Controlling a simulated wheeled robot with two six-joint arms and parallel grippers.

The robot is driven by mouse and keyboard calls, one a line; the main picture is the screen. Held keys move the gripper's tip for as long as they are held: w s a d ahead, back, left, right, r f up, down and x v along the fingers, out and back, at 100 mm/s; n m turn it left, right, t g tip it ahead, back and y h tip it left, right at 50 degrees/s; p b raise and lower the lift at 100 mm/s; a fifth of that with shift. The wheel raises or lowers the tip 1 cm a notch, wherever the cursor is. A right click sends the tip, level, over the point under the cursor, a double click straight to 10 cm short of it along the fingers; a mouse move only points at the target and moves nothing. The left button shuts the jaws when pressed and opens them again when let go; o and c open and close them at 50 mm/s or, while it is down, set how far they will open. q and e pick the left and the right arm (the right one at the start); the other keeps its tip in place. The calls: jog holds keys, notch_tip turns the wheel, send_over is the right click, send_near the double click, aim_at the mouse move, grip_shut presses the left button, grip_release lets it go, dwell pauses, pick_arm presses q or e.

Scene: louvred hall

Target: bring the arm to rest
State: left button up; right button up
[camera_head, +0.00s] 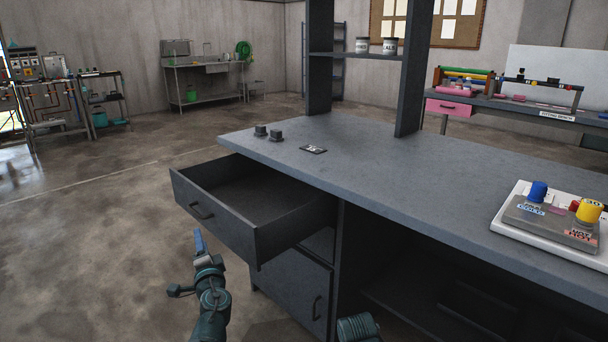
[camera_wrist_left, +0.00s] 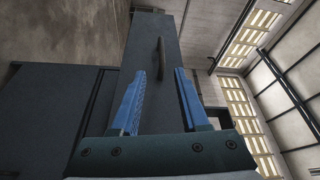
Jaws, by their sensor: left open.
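My left gripper (camera_head: 199,240) is open and empty, in front of the grey desk and just below the front of a pulled-out drawer (camera_head: 225,220). The drawer is open and its visible inside is empty. Its dark handle (camera_head: 201,210) is on the front panel. In the left wrist view the two blue fingers (camera_wrist_left: 160,78) are spread apart, and the handle (camera_wrist_left: 161,58) shows beyond the tips, with nothing between the fingers. My right gripper is not in view.
The grey worktop (camera_head: 400,190) holds two small dark blocks (camera_head: 268,134), a small label plate (camera_head: 313,149) and a white tray (camera_head: 513,192) with blue and yellow knobs. A closed cabinet door (camera_head: 290,285) is below the drawer. Open floor (camera_head: 100,240) lies to the left.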

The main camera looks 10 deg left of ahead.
pick_arm(q)
jog(key=s+d+f+n+g+h, duration=0.35)
jog(key=s+d+f+g, duration=0.25)
jog(key=d+f, duration=0.4)
jog(key=s+d+f+n+g+h, duration=0.2)
jog(key=s+d+f+n+g, duration=0.2)
jog(key=s+d+f+g, duration=0.5)
jog(key=s+d+f+m+h, duration=0.2)
jog(key=s+d+f, duration=0.2)
jog(key=d, duration=0.6)
notch_tip(320, 180, up, 35)
jog(key=s+d+g+p, duration=0.1)
jog(key=p, duration=3.4)
jog(key=shift+s+d+h, duration=0.2)
jog(key=shift+s+h, duration=0.2)
jog(key=shift+h, duration=0.05)
jog(key=shift+d, duration=0.15)
